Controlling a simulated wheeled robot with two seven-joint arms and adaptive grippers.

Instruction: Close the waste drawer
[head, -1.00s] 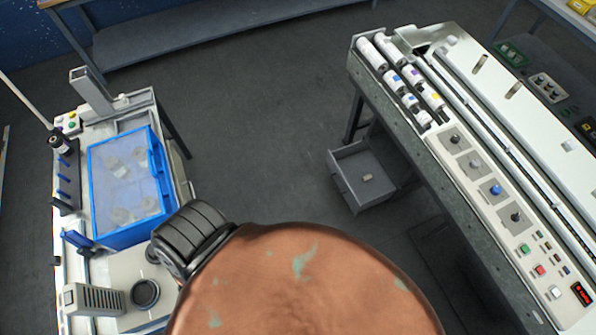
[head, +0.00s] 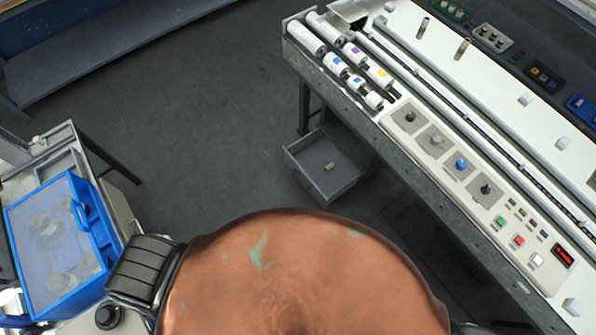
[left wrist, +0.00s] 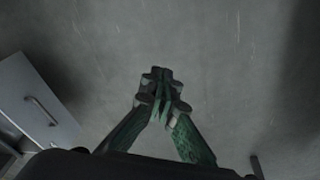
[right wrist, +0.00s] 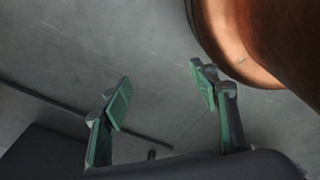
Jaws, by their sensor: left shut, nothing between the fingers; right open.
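The waste drawer (head: 325,168) is a grey open-topped box pulled out below the left end of the long machine in the head view. A small pale block (head: 329,166) lies inside it. In the left wrist view, a pale grey panel with a bar handle (left wrist: 40,110) shows at the left edge; it looks like a drawer front. My left gripper (left wrist: 160,82) is shut and empty, over bare floor to the right of that panel and apart from it. My right gripper (right wrist: 160,80) is open and empty above the floor. Neither gripper shows in the head view.
The long machine bench (head: 400,150) carries rollers (head: 340,62), knobs and buttons on the right. A station with a blue-framed clear bin (head: 55,245) stands at lower left. Dark floor (head: 200,130) between them is open. A blue-grey bench (head: 110,55) runs along the back.

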